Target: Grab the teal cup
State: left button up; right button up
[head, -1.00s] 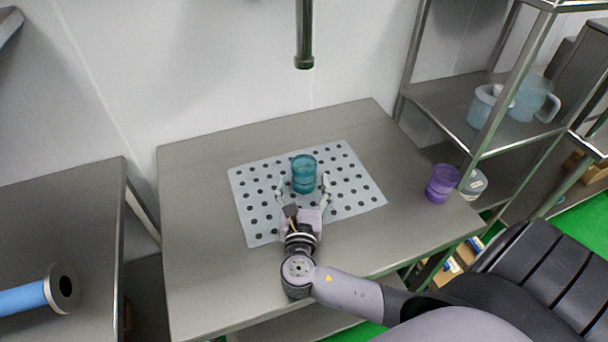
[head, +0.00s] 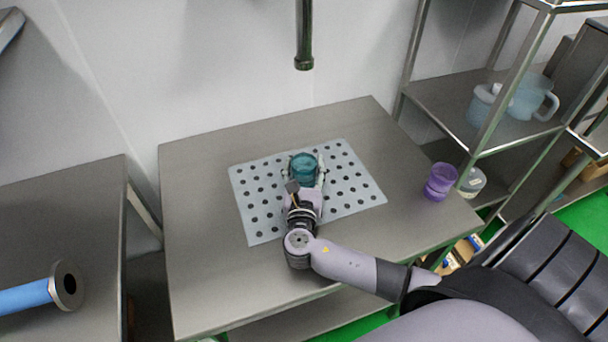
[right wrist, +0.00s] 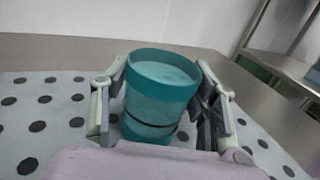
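The teal cup (head: 303,168) stands upright on a pale dotted mat (head: 352,182) on the metal table. In the right wrist view the teal cup (right wrist: 160,95) is between the two fingers, its open rim facing up. My right gripper (head: 304,172) has one finger on each side of the cup, and both fingers lie close against its wall. The gripper (right wrist: 160,100) looks shut on the cup, which still stands on the mat. The cup's near lower side is partly hidden by the gripper in the head view. My left gripper is not in view.
A purple cup (head: 440,182) stands near the table's right edge. A dark vertical pipe (head: 304,40) hangs above the table's back. A metal shelf with clear jugs (head: 530,97) is at the right. A blue tube with a metal end (head: 66,285) is at the left.

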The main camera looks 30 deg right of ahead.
jog(key=c, duration=0.6)
jog(key=shift+r, duration=0.15)
